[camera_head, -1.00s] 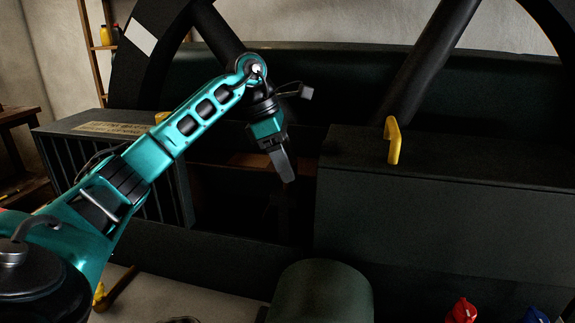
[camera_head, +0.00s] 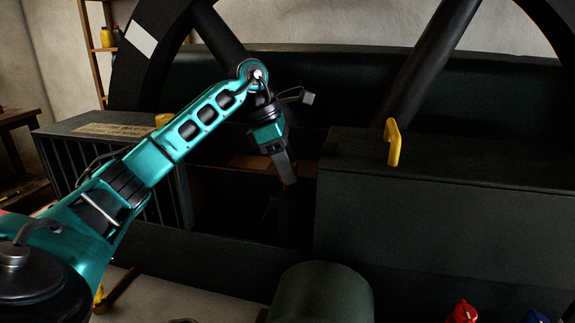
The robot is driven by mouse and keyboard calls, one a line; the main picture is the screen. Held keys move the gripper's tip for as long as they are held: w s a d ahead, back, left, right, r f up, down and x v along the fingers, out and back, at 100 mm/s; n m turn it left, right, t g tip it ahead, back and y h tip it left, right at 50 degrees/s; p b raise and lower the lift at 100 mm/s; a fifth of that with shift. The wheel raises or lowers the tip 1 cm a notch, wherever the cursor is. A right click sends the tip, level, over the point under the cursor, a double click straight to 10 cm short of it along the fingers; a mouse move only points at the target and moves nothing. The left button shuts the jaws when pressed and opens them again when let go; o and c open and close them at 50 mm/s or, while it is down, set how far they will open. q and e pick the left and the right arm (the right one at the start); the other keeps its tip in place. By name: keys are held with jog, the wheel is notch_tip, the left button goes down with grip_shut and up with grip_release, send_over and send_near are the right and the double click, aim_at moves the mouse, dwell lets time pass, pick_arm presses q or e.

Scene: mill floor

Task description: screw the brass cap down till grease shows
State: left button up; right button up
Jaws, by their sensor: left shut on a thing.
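My left gripper (camera_head: 288,180) points down into the dark gap between the two dark housings of the machine. By its look it is shut, with the fingers close together. What lies between the fingertips is too dark and small to make out. The brass cap cannot be told apart in the shadow, and no grease shows. My right gripper is not in view.
A dark housing with a yellow handle (camera_head: 392,142) stands right of the gap. A slatted housing (camera_head: 110,128) stands left of it. Large wheel spokes (camera_head: 430,60) rise behind. A green rounded cylinder (camera_head: 320,295) is in front. Red (camera_head: 462,312) and blue (camera_head: 537,315) items sit at lower right.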

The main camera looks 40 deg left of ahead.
pick_arm(q)
jog(key=shift+n, duration=0.4)
jog(key=n+t+y+p, duration=0.1)
jog(key=n+y, duration=0.1)
jog(key=n, duration=0.3)
jog(key=shift+p, duration=0.35)
jog(key=n+y, duration=0.1)
jog(key=n, duration=0.2)
jog(key=shift+t, duration=0.4)
jog(key=shift+n+y, duration=0.7)
jog(key=shift+n, duration=1)
jog(key=o, duration=1.1)
jog(key=shift+c, duration=0.2)
jog(key=shift+r, duration=0.1)
